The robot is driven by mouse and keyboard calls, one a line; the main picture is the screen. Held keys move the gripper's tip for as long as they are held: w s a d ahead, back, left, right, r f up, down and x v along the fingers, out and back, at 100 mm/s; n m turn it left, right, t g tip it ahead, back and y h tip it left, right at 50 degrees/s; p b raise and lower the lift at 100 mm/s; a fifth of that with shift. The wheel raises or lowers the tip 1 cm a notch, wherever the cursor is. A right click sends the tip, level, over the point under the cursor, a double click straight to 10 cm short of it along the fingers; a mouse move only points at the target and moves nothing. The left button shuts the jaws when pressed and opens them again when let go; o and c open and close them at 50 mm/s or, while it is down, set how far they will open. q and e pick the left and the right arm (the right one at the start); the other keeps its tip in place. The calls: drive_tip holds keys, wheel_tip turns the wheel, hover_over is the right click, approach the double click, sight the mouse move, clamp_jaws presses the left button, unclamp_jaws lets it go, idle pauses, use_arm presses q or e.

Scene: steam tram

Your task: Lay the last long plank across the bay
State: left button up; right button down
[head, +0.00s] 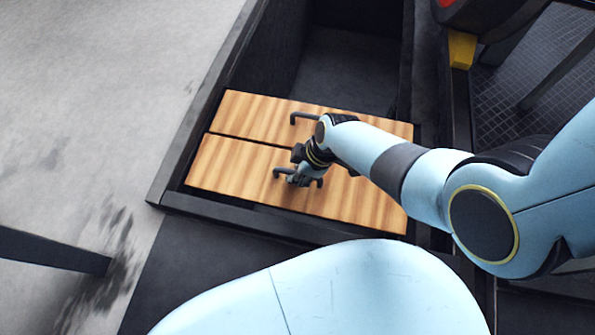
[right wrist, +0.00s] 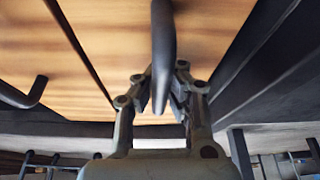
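Two striped wooden planks lie side by side across the dark bay in the head view: a far plank (head: 255,117) and a near plank (head: 232,170). A narrow dark gap runs between them. Each has a dark bar handle; the far plank's handle (head: 303,117) is free. My right gripper (head: 298,179) is over the middle of the near plank, at its handle (head: 278,172). In the right wrist view, the handle (right wrist: 163,45) passes between the fingers (right wrist: 162,92), which look closed on it. My right forearm hides part of both planks' right ends. My left gripper is not in view.
The dark bay frame (head: 182,150) surrounds the planks. Beyond the far plank the bay is open, showing its dark floor (head: 345,70). A yellow block (head: 461,50) and dark machinery stand at upper right. Pale ground (head: 90,90) lies clear at left, with a dark beam (head: 55,250) low.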

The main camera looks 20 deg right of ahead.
drive_tip(key=c, duration=2)
unclamp_jaws()
drive_tip(key=shift+w, duration=0.1)
drive_tip(key=o, duration=0.6)
drive_tip(key=shift+f, duration=0.1)
drive_tip(key=shift+d+r, duration=0.1)
drive_tip(key=shift+r, duration=0.1)
drive_tip(key=v, duration=1.1)
drive_tip(key=shift+d+r, duration=0.1)
drive_tip(key=shift+r, duration=0.25)
